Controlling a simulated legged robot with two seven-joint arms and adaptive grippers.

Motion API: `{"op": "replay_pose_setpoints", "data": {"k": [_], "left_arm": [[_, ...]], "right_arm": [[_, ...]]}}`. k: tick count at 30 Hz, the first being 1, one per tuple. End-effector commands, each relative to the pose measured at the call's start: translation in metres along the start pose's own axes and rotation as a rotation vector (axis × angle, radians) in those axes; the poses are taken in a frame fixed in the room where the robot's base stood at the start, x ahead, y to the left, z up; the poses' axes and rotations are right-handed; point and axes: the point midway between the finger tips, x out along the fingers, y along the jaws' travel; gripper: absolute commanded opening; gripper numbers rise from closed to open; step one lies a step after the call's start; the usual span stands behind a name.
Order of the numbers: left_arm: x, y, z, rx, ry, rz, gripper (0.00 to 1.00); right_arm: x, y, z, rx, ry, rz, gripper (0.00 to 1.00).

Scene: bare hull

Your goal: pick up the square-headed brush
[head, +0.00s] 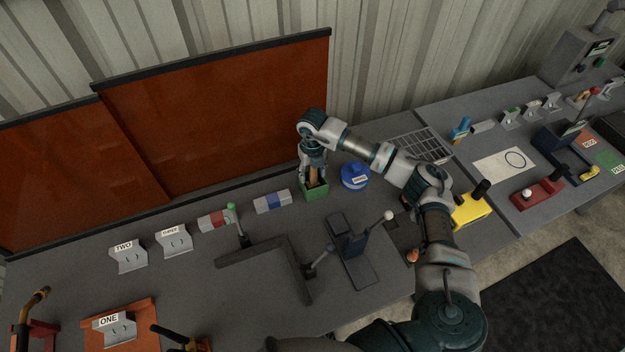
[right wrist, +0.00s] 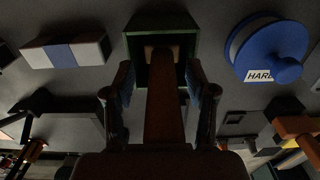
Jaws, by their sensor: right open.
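The brush stands in a small green open-topped box (head: 315,192) on the grey bench. Its brown handle (right wrist: 163,110) rises from the box toward the camera in the right wrist view, where the box (right wrist: 186,55) also shows. The brush head is inside the box, so I cannot tell its shape. My right gripper (head: 313,176) points down just above the box. In the right wrist view its fingers (right wrist: 160,80) are open, one on each side of the handle, with gaps visible. My left gripper is not in view.
A blue round container (head: 355,177) marked HARD stands close right of the box. A white-and-blue block (head: 272,201) lies to its left. An orange-brown panel (head: 215,110) stands behind. A dark fixture with a lever (head: 352,250) is in front.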

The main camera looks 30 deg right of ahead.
Motion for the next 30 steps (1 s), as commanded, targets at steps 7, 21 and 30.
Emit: {"op": "replay_pose_setpoints", "data": {"k": [7, 21, 30], "left_arm": [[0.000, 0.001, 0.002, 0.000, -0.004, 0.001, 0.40], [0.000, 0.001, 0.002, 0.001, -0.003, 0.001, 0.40], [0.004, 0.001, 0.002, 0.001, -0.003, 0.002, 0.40]], "right_arm": [[0.002, -0.001, 0.000, 0.001, 0.000, 0.000, 0.51], [0.002, 0.000, 0.000, 0.000, 0.000, 0.000, 0.00], [-0.039, -0.001, 0.001, 0.000, -0.004, 0.001, 0.00]]}}
